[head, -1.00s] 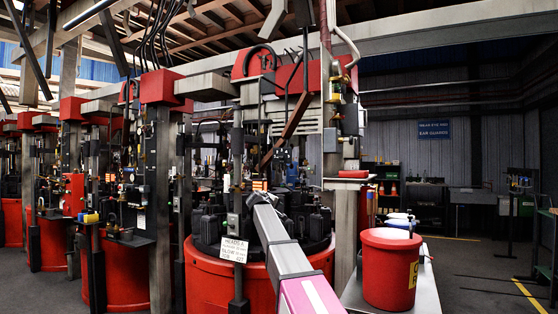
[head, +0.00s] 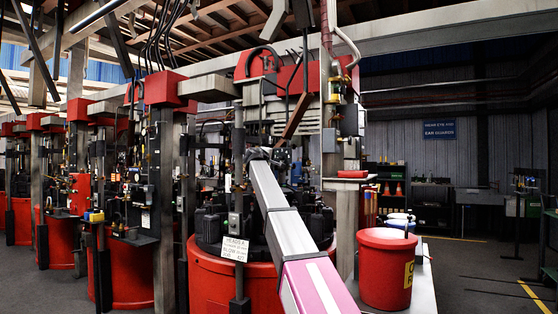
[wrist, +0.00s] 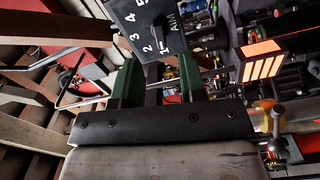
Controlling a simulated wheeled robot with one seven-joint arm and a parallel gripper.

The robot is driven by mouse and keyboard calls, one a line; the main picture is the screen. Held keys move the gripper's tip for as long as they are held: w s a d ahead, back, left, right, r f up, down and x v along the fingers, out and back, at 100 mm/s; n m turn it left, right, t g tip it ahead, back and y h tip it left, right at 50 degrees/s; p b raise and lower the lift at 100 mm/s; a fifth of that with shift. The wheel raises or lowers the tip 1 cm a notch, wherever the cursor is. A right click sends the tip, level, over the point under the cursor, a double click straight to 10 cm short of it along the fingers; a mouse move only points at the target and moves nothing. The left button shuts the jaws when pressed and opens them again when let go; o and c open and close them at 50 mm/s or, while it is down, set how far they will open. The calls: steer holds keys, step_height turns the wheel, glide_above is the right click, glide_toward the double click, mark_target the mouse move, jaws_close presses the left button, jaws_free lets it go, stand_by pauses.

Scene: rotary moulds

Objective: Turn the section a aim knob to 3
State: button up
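The dark aim panel (wrist: 150,22) shows at the top of the wrist view, with the white word AIM and white numerals 1 to 5 along a curve. In the head view my arm reaches to the red mould machine (head: 280,285), and the gripper and panel cannot be made out there.
An orange slatted block (wrist: 262,68) is right of my fingers, and a knobbed lever (wrist: 279,112) is below it. A hanging sign (head: 235,249) marks the machine's front. A red bucket (head: 385,270) stands at right. Posts and pipes crowd the machine; the floor at far right is freer.

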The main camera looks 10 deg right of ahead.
mark_target(280, 158)
steer(key=x, duration=0.6)
steer(key=shift+w, duration=0.1)
steer(key=shift+d, duration=0.1)
jaws_close()
